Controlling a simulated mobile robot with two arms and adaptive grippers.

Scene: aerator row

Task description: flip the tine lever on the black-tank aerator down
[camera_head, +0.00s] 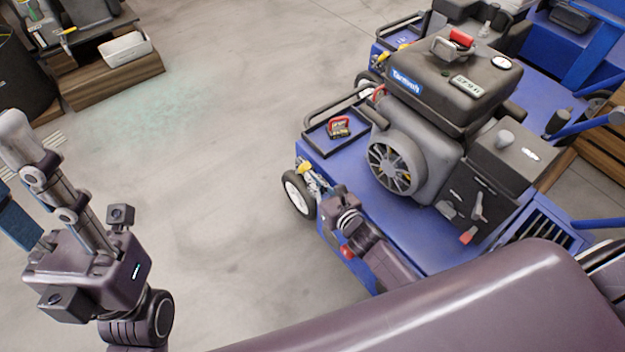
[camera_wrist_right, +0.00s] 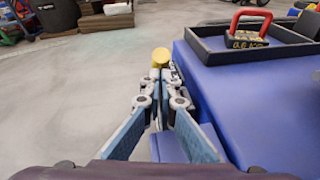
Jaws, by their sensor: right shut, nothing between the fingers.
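The black-tank aerator has a blue deck (camera_head: 420,235) and a black tank (camera_head: 440,85) on its engine, at right in the head view. At its near-left corner is a yellow knob, which I take to be the tine lever's end; in the wrist view the yellow knob (camera_wrist_right: 160,57) stands just beyond my fingertips. My right gripper (camera_head: 308,176) is at that corner beside the blue deck. In the wrist view the right gripper (camera_wrist_right: 160,84) is shut and empty. Contact with the knob is unclear. My left gripper (camera_head: 15,165) is at the far left, partly cut off.
A black tray (camera_head: 330,140) with a red-handled item (camera_head: 340,127) sits on the deck, beside my right gripper in the wrist view. A white front wheel (camera_head: 298,194) is close by. Another blue machine (camera_head: 550,65) stands behind.

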